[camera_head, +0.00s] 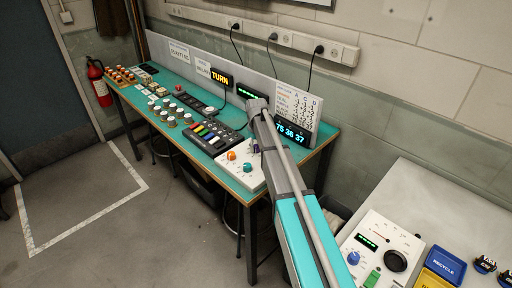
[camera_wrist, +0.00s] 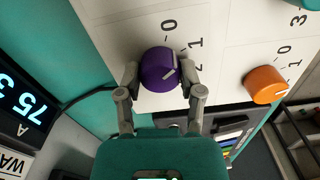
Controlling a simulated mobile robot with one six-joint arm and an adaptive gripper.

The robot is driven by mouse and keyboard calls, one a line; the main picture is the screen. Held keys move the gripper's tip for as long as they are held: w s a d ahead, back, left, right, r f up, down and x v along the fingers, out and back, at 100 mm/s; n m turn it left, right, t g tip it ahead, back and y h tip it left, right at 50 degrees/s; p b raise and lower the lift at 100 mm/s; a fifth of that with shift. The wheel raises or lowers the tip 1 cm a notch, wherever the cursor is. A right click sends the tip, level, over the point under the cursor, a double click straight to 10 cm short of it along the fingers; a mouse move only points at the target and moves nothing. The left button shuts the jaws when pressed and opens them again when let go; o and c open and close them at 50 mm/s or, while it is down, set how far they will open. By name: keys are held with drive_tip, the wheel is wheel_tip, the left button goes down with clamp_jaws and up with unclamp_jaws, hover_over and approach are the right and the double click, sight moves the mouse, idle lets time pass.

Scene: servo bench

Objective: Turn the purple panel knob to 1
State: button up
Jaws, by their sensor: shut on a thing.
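The purple knob (camera_wrist: 158,66) sits on a white panel (camera_wrist: 225,65) in the wrist view, with printed marks 0 and 1 above and to its upper right. A pale pointer line shows on the right part of its cap; I cannot tell exactly which mark it faces. My gripper (camera_wrist: 160,72) is shut on the knob, one finger on each side. In the head view the purple knob (camera_head: 255,147) is small and partly hidden by my arm.
An orange knob (camera_wrist: 265,85) sits to the right on the same panel, and a teal knob (camera_head: 247,168) shows in the head view. A keypad (camera_head: 214,136) lies left of the panel. A lit numeric display (camera_head: 292,133) stands behind.

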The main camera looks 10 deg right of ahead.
sight(256, 146)
drive_tip(key=shift+s+m, duration=0.2)
drive_tip(key=shift+m, duration=1.1)
drive_tip(key=o, duration=1.2)
drive_tip(key=shift+w, duration=0.1)
drive_tip(key=shift+c, duration=0.2)
drive_tip(key=shift+r, duration=0.15)
wheel_tip(256, 146, up, 9)
drive_tip(key=p, duration=0.9)
drive_tip(key=shift+w, duration=0.1)
drive_tip(key=shift+r+p, duration=0.25)
drive_tip(key=shift+p, duration=0.25)
